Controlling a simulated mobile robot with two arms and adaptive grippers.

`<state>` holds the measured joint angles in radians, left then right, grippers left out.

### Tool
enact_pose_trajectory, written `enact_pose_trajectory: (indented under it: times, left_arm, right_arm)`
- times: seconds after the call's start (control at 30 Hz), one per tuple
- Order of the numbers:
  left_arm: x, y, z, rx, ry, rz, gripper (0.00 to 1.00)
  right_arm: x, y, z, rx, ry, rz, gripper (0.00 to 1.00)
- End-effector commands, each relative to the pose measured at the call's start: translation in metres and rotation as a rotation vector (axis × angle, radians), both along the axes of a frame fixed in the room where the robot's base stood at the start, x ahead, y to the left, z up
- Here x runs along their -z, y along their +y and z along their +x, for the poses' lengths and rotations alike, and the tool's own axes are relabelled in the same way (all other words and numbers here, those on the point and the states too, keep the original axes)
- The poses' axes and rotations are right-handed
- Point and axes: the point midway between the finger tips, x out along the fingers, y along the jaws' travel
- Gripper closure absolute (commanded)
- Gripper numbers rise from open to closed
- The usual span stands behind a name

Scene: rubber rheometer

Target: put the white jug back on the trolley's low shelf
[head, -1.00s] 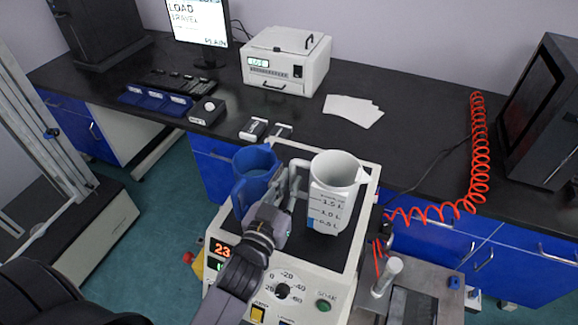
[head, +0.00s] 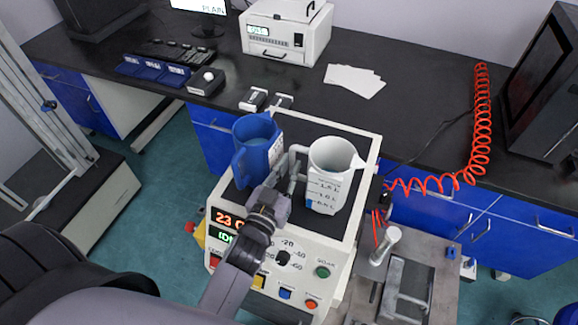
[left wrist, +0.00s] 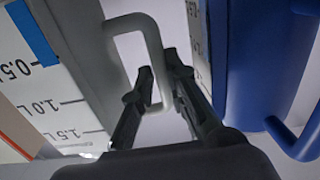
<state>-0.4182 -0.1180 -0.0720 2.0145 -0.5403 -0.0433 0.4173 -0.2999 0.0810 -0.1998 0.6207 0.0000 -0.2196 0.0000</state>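The white jug (head: 326,190), marked in litres, is upright over the dark top of a cream cooling unit (head: 368,165). I cannot tell whether its base touches that top. My left gripper (head: 293,176) is at the jug's handle, on its left side. In the left wrist view the gripper's fingers (left wrist: 157,75) close around the white handle (left wrist: 128,22), beside the jug's wall (left wrist: 60,75). A blue jug (head: 256,150) stands just left of the gripper. A trolley's low shelf cannot be made out. My right gripper is out of view.
The dark bench (head: 430,120) behind carries a white instrument (head: 288,38), paper sheets (head: 355,80) and a red coiled hose (head: 480,130). A grey metal fixture (head: 405,285) stands at the front right. Green floor (head: 150,240) is open at left.

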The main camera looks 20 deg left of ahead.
Motion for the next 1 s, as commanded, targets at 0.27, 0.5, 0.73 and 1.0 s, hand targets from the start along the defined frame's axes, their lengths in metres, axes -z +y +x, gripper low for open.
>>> enact_pose_trajectory:
  times: [0.27,0.5,0.73,1.0]
  left_arm:
    - [-0.001,0.0,0.0,0.001,-0.001,0.0,0.67]
    - [-0.001,0.0,0.0,0.001,-0.001,0.0,0.67]
    - [0.001,-0.001,-0.013,0.001,0.002,0.0,0.67]
    - [0.002,0.0,-0.063,-0.001,0.004,-0.001,0.67]
  right_arm:
    - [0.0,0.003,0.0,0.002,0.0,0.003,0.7]
    - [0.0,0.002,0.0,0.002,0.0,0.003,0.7]
    - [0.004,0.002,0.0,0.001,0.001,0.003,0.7]
    - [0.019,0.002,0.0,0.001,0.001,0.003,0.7]
